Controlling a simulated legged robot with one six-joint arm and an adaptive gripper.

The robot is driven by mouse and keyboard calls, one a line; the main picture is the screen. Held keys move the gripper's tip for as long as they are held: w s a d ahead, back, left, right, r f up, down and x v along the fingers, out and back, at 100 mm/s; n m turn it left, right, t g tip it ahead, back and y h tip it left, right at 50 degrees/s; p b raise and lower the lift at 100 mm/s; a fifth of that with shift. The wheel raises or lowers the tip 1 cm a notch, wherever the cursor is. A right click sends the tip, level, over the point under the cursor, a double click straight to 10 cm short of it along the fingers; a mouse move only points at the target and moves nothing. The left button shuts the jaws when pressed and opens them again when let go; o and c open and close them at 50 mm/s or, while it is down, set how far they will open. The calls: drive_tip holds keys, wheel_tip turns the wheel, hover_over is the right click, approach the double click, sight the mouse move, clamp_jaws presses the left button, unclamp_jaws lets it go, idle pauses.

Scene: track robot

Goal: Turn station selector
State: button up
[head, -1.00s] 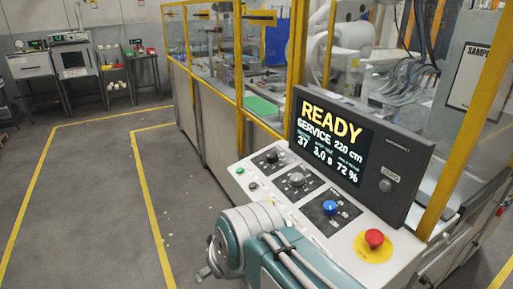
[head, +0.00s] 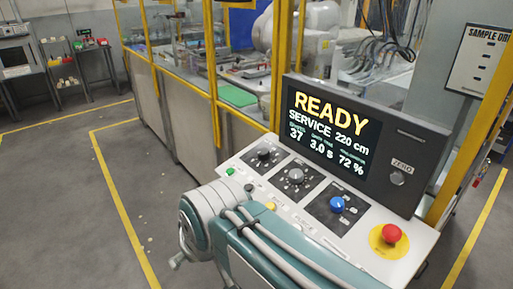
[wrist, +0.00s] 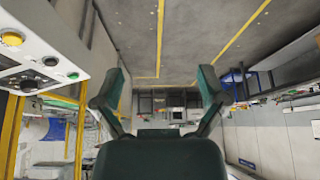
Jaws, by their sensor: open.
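The sloped white console (head: 285,217) carries three rotary knobs on dark plates: a dark one (head: 264,153), a grey one (head: 296,176) and a blue one (head: 337,205). Their labels are too small to read, so I cannot tell which is the station selector. My gripper (wrist: 160,78) is open and empty in the wrist view, with its two dark green fingers spread. The console edge is left of it there, with a dark knob (wrist: 28,86) and a green button (wrist: 72,75), apart from the fingers. In the head view my arm hides part of the console's front.
A screen (head: 335,130) reading READY and SERVICE stands behind the knobs, with a ZERO button (head: 397,178) beside it. A red emergency button (head: 391,233) is at the console's right. A yellow-framed enclosure (head: 185,110) stands behind. Open floor (head: 60,200) lies to the left.

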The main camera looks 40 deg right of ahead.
drive_tip(key=w+d+r+m+g+h, duration=0.1)
drive_tip(key=w+d+r+m+g, duration=0.1)
drive_tip(key=w+d+r+m, duration=0.4)
drive_tip(key=w+d+r+m+g, duration=0.1)
drive_tip(key=w+d+r+m, duration=0.15)
drive_tip(key=w+d, duration=0.55)
drive_tip(key=m+g+y, duration=0.1)
drive_tip(key=m+g, duration=0.2)
drive_tip(key=m, duration=0.5)
hover_over(261, 152)
wheel_tip(261, 152, down, 4)
drive_tip(key=shift+n, duration=0.25)
wheel_tip(261, 152, down, 11)
drive_tip(key=shift+w+r, duration=0.1)
drive_tip(key=shift+r, duration=0.1)
drive_tip(key=c, duration=1.2)
